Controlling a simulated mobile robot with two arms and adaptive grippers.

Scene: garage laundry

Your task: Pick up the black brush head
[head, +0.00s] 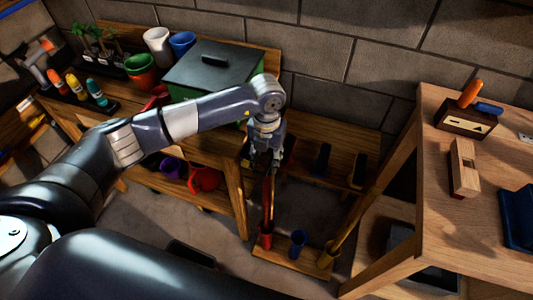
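My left arm reaches in from the left, and its gripper (265,160) points down over a wooden rack beside the wall. A long reddish tool (268,200) stands directly below the gripper, its lower end at a red cup. Whether the fingers touch or hold it cannot be made out. A dark piece (287,150) shows just behind the gripper, partly hidden by it; I cannot tell if it is a brush head. Two more black pieces, one in the middle (322,159) and one at the right (358,169), sit on the rack's upper board. My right gripper is not in view.
The rack's low base holds a red cup (267,241), a blue cup (298,243) and a yellow cup (328,254). A wooden workbench (490,230) stands close on the right. A shelf bench with a green, dark-lidded box (212,68) and pots stands left.

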